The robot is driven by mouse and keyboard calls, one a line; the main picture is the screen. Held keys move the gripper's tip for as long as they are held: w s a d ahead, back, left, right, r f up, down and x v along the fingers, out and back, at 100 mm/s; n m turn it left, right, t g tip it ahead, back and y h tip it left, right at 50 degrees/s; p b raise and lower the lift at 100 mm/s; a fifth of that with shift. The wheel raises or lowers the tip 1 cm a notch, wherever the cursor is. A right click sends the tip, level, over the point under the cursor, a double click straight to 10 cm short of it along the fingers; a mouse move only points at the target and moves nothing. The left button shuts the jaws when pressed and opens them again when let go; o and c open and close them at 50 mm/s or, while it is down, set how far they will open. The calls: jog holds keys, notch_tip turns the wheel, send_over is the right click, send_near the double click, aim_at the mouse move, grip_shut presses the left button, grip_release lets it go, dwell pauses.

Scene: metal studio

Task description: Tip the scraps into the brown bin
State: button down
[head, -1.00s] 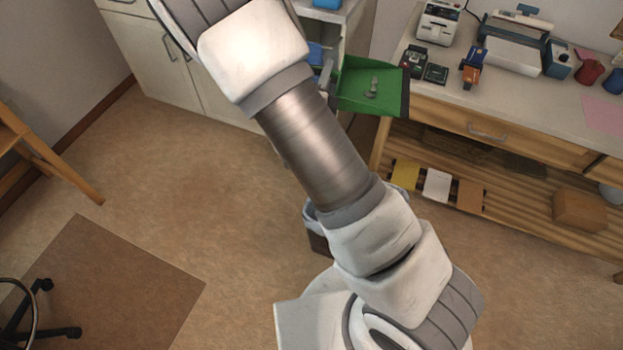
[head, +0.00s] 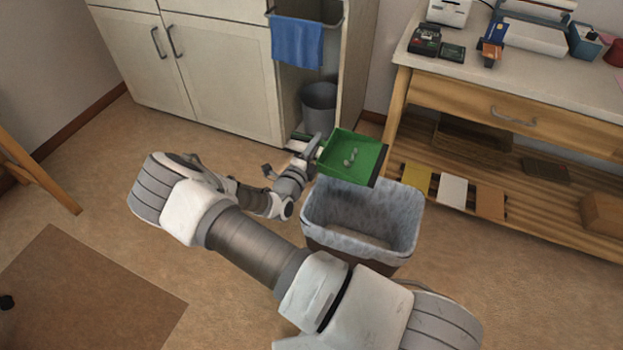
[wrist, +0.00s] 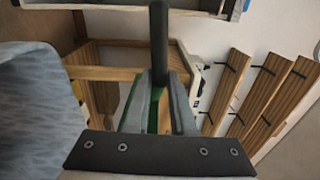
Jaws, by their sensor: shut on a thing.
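A green dustpan (head: 338,146) with a dark front lip carries a few small grey scraps (head: 351,157) near its middle. My gripper (head: 309,152) is shut on the dustpan at its left end and holds it in the air, roughly level. The brown bin (head: 318,232) stands on the floor, lined with a pale grey-blue bag. The dustpan is above the bin's back rim in the head view, and the bag looks empty where I see inside. The wrist view shows my fingers (wrist: 160,100) with a strip of green between them; the scraps do not show there.
A wooden workbench (head: 450,88) with a slatted lower shelf stands to the right. Behind are white cabinets (head: 190,70), a blue towel (head: 297,42) on a rail and a grey round bin (head: 319,104) in an alcove. Open floor lies to the left.

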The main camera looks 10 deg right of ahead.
aim_at(348, 161)
notch_tip(348, 161, down, 10)
jog(key=a+b, duration=0.1)
jog(key=b, duration=0.3)
jog(key=s+d+r+m+p, duration=0.1)
jog(key=d+m+p, duration=0.1)
jog(key=m, duration=0.1)
jog(key=s+d+r+m+p, duration=0.1)
jog(key=r+m+p, duration=0.1)
jog(key=m, duration=0.1)
jog(key=s+d+r+m+p, duration=0.1)
jog(key=d+r+m+p, duration=0.1)
jog(key=p, duration=0.1)
jog(key=shift+s+d+r+m, duration=0.2)
jog(key=shift+d+m, duration=0.1)
jog(key=shift+m, duration=0.1)
jog(key=d+m+p, duration=0.1)
jog(key=p, duration=0.1)
jog(key=s+d+r+m+p, duration=0.1)
jog(key=p, duration=0.1)
jog(key=shift+s+d, duration=0.3)
jog(key=shift+s+d+m+p, duration=0.3)
jog(key=shift+d+m+p, duration=0.1)
jog(key=shift+m, duration=0.1)
jog(key=shift+r, duration=0.1)
